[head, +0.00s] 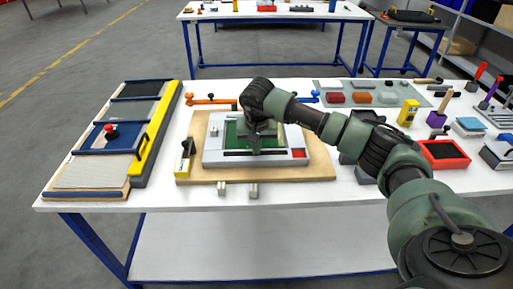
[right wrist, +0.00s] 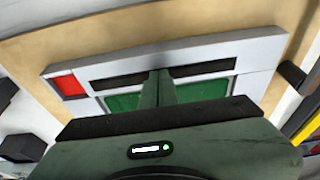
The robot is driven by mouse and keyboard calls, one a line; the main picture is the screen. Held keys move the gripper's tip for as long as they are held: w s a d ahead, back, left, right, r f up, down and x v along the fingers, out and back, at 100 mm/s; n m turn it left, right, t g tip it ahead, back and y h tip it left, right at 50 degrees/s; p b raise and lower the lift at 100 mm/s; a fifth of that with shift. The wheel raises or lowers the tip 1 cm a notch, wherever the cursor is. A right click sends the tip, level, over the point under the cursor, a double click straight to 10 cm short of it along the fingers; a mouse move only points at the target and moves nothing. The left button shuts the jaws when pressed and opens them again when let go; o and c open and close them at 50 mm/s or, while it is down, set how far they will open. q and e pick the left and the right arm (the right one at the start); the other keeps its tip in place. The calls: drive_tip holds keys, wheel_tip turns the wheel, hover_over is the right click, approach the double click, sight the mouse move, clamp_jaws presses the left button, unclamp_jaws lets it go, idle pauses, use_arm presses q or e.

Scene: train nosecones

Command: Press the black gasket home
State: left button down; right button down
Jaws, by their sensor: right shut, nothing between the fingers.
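The black gasket (head: 238,153) shows as a dark strip along the near side of a light grey frame (head: 213,158). In the right wrist view the gasket (right wrist: 205,68) shows on both sides of my fingers, which hide its middle. My right gripper (head: 255,150) points down over the frame with its fingers shut together and empty. In the right wrist view its fingertips (right wrist: 160,74) overlap the gasket's middle. I cannot tell whether they touch it, nor how deep the gasket sits. My left gripper is not in view.
The frame, with a green inside and a red square (head: 299,153), lies on a tan board (head: 320,165). Two small grey blocks (head: 253,190) stand at its near edge. A yellow bar (head: 156,135) and panels are left; tools and a red bin (head: 444,153) are right.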

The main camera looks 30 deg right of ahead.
drive_tip(key=shift+s+f, duration=0.15)
drive_tip(key=shift+f, duration=0.2)
drive_tip(key=shift+a+f, duration=0.1)
drive_tip(key=shift+f, duration=0.05)
drive_tip(key=shift+s, duration=0.1)
drive_tip(key=r+p, duration=0.2)
drive_tip(key=r, duration=0.1)
drive_tip(key=r+p, duration=0.1)
drive_tip(key=r, duration=0.1)
drive_tip(key=shift+w+p, duration=0.3)
drive_tip(key=shift+p, duration=0.05)
drive_tip(key=b+v, duration=0.2)
drive_tip(key=v, duration=0.8)
drive_tip(key=shift+b, duration=0.35)
